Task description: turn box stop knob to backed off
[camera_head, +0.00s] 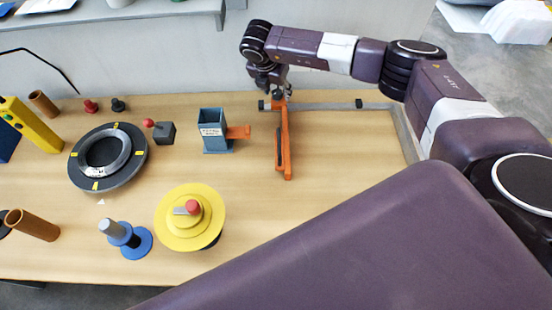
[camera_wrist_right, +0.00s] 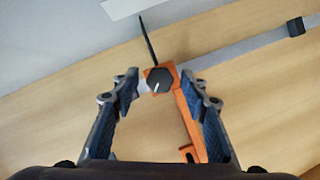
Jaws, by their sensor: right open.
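The box stop is an orange bar (camera_head: 284,150) with a black knob (camera_wrist_right: 159,80) on its far end block. A thin dark lever or rod (camera_wrist_right: 148,42) sticks out beyond the knob in the right wrist view. My right gripper (camera_head: 273,86) is above the far end of the bar and points down. In the wrist view my right gripper (camera_wrist_right: 160,88) is open, with one finger on each side of the knob and a gap on both sides. The head view mostly hides the knob behind the gripper. My left gripper is not in view.
A grey rail (camera_head: 325,106) with a black clamp (camera_head: 359,103) runs along the back of the table (camera_head: 345,160). A blue-grey dispenser (camera_head: 214,138) stands left of the bar. A black ring (camera_head: 77,172) and yellow disc (camera_head: 168,232) lie further left. The table right of the bar is clear.

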